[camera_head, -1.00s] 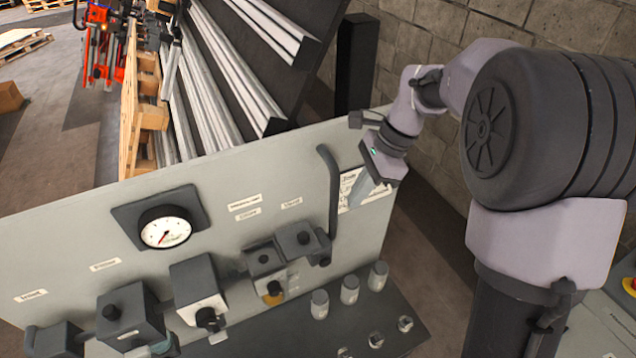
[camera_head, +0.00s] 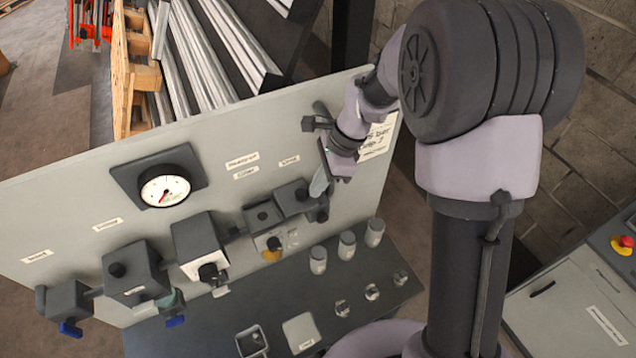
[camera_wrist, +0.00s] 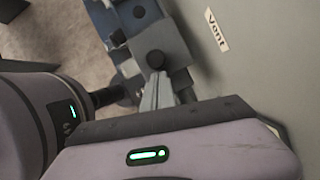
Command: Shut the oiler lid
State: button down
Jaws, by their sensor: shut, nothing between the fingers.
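The oiler appears to be the dark block (camera_head: 262,216) with a small round opening on top and an amber-bottomed clear bowl (camera_head: 272,249) below. The wrist view shows its bluish top (camera_wrist: 140,14). I cannot tell clearly which part is its lid. Just right of it is a grey block with a round knob (camera_head: 301,194); the knob is also in the wrist view (camera_wrist: 155,60). My gripper (camera_head: 317,188) is shut and empty, its fingertips close beside this knob block. In the wrist view my fingers (camera_wrist: 153,88) point at the knob; contact is unclear.
More valve blocks (camera_head: 134,270) and a pressure gauge (camera_head: 165,190) sit along the grey panel (camera_head: 75,215) to the left. Several small jars (camera_head: 347,245) and an open box (camera_head: 252,342) stand on the dark shelf (camera_head: 215,325) below. A Vent label (camera_wrist: 217,30) is nearby.

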aim_at(283, 209)
jog(key=s+a, duration=0.1)
jog(key=a, duration=0.1)
jog(key=s+a+b, duration=0.1)
jog(key=a, duration=0.2)
jog(key=s+a+b, duration=0.1)
jog(key=a, duration=0.2)
jog(key=shift+s+a, duration=0.25)
jog(key=shift+s, duration=0.05)
jog(key=shift+w+d, duration=0.1)
jog(key=shift+d, duration=0.05)
